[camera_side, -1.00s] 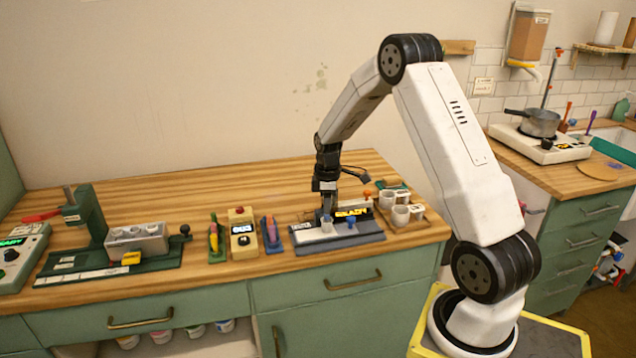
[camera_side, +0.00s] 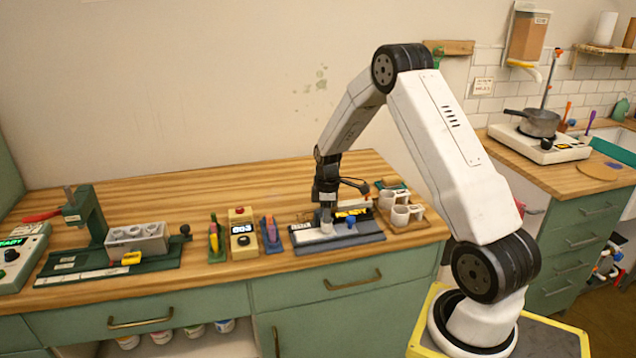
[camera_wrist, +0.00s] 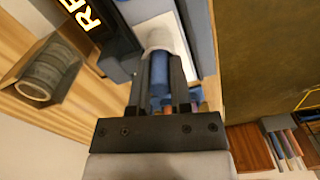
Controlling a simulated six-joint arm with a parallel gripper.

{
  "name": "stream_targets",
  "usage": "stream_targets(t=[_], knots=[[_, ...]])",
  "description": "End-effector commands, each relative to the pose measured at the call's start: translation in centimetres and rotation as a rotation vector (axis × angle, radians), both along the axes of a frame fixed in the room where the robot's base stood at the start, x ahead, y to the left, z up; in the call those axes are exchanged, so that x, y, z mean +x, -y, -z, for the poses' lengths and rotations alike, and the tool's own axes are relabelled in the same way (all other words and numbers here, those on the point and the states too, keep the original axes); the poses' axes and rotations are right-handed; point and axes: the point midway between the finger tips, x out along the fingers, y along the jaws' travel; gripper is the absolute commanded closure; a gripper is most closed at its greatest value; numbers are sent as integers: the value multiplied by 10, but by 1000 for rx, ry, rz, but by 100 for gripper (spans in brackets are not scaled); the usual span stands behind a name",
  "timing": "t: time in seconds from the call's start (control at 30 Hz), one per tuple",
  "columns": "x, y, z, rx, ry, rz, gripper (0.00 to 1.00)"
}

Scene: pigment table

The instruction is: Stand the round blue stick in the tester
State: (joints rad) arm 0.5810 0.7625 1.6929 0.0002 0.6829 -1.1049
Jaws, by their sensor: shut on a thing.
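My gripper (camera_wrist: 159,85) is shut on the round blue stick (camera_wrist: 158,72), which shows between the two dark fingers in the wrist view. The stick's far end meets a white round part (camera_wrist: 158,38) of the tester; I cannot tell how deep it sits there. In the side view my gripper (camera_side: 326,203) points down over the left half of the tester (camera_side: 345,242), a blue-grey base with a white plate and a lit yellow display. The stick is not clear in that view.
Right of the tester stand white cups (camera_side: 400,214) on a wooden tray. To its left are a blue holder with sticks (camera_side: 271,240), a box with a display (camera_side: 243,240) and a green holder with sticks (camera_side: 217,245). A green press (camera_side: 90,225) stands further left.

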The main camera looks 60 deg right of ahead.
Motion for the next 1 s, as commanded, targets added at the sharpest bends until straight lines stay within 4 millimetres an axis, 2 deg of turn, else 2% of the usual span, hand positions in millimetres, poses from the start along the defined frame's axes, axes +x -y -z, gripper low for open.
stream_targets(t=[0.03, 0.17, 0.2, 0.3, 0.77, 1.0], knots=[[-2, -2, 10, 2, -4, 0, 100], [-3, -2, 11, 3, -5, 0, 100], [-3, -2, 11, 4, -6, 0, 66], [-3, -3, 11, 5, -7, 0, 34], [-2, -6, 10, 10, -9, 0, 34], [-2, -4, -4, 7, -5, 1, 34]])
